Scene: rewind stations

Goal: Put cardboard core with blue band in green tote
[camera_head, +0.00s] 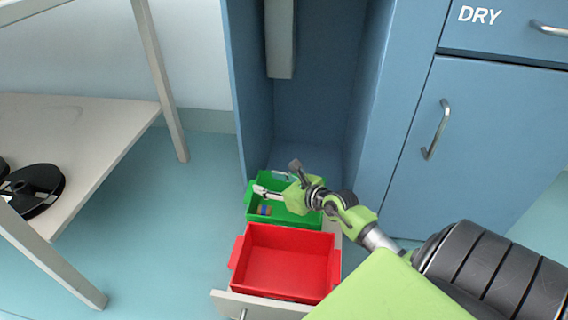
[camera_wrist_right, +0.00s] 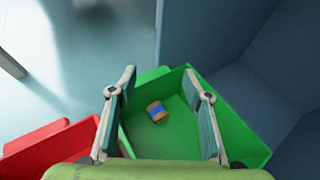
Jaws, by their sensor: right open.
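The cardboard core with blue band (camera_wrist_right: 157,111) lies on the floor of the green tote (camera_wrist_right: 172,79), apart from its walls in the right wrist view. In the head view the core (camera_head: 264,210) is a small tan and blue shape at the left inside the green tote (camera_head: 252,218). My right gripper (camera_head: 268,183) is over the tote; in the right wrist view its two fingers (camera_wrist_right: 160,85) are spread wide with nothing between them, the core below. My left gripper is not in view.
An empty red tote (camera_head: 285,262) stands in front of the green one, in an open drawer (camera_head: 262,304). Blue cabinet walls (camera_head: 248,95) rise behind and beside the green tote. A grey shelf (camera_head: 75,125) with black reels (camera_head: 35,188) stands at left.

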